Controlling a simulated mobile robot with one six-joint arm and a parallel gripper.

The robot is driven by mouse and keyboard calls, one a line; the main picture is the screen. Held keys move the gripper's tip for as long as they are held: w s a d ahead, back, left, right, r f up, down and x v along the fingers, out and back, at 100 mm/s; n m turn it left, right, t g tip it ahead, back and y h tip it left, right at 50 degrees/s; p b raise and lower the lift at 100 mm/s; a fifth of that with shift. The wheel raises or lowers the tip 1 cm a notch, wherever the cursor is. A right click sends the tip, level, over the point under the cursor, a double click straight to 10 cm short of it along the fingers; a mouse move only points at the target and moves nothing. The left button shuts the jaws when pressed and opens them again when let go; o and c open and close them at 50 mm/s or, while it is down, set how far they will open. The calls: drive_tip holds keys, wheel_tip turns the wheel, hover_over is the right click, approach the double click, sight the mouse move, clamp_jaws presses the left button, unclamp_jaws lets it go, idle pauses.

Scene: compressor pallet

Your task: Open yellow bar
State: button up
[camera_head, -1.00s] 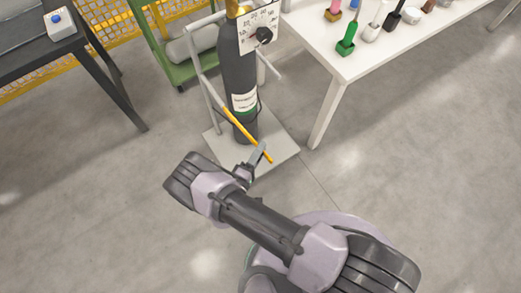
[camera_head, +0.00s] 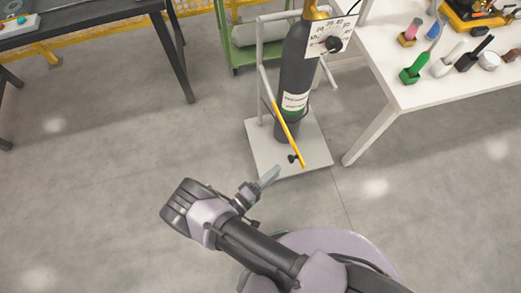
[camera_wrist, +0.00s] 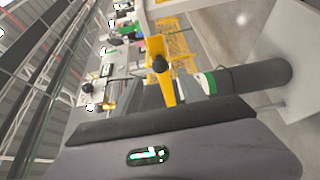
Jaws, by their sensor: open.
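The yellow bar (camera_head: 288,133) slants across the front of a dark gas cylinder (camera_head: 295,72) on a grey cart (camera_head: 257,158). A black knob (camera_head: 293,158) sits near its lower end. In the wrist view the yellow bar (camera_wrist: 160,84) stands beyond my gripper, with its black knob (camera_wrist: 159,63) facing me. My gripper (camera_head: 271,176) is open and empty, just below and left of the bar's lower end, apart from it in the head view. In the wrist view the gripper's near side hides the bar's bottom.
A white table (camera_head: 401,100) with bottles and small holders stands at right. A dark table (camera_head: 100,22) is at upper left, and a green cart (camera_head: 229,46) is behind. The floor (camera_head: 110,150) at left is clear.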

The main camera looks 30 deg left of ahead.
drive_tip(key=v, duration=0.6)
